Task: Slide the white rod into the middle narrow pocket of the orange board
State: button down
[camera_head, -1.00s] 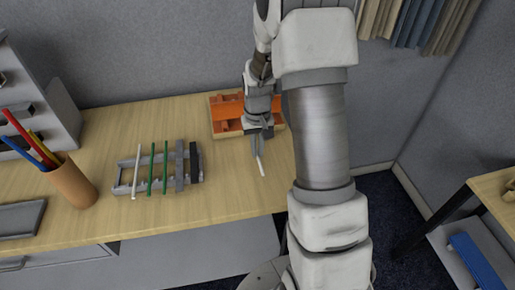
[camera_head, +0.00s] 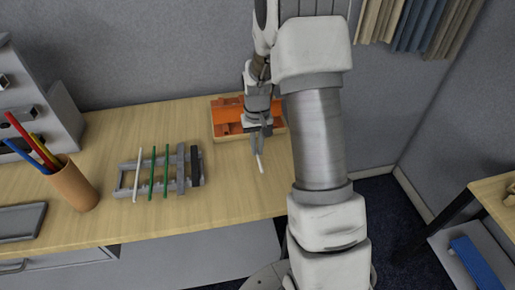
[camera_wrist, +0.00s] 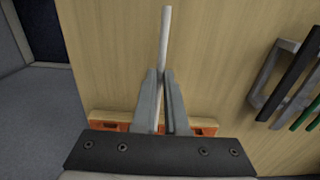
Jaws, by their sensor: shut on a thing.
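My gripper (camera_head: 257,148) is shut on a white rod (camera_head: 261,165). In the wrist view the rod (camera_wrist: 165,40) sticks out between the two fingers (camera_wrist: 162,90), and its other part runs back between them. In the head view the gripper is at the near side of the orange board (camera_head: 226,112), which lies in a wooden frame at the back of the table. In the wrist view only strips of the board (camera_wrist: 110,126) show behind the gripper. My gripper and arm hide part of the board, and the pockets cannot be made out clearly.
A grey rack (camera_head: 182,170) to the left holds another white rod (camera_head: 138,175) and green rods (camera_head: 153,172). A brown cup (camera_head: 74,187) with coloured sticks stands further left. The table (camera_head: 225,195) between rack and board is bare.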

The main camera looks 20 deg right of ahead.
jog(key=shift+w+d, duration=0.2)
jog(key=shift+w, duration=0.95)
jog(key=shift+w+d, duration=0.1)
jog(key=shift+w, duration=0.2)
jog(key=shift+w+d, duration=0.25)
jog(key=shift+w, duration=0.95)
jog(key=shift+w+p, duration=0.3)
jog(key=shift+w+d, duration=0.2)
jog(key=shift+w, duration=0.6)
jog(key=shift+w+d, duration=0.15)
jog(key=shift+w, duration=0.6)
jog(key=shift+w, duration=0.3)
jog(key=c, duration=0.9)
grip_release()
jog(key=shift+w+d, duration=0.1)
jog(key=shift+o, duration=0.2)
notch_tip(320, 180, up, 18)
jog(key=shift+f+p, duration=0.25)
jog(key=shift+p, duration=0.1)
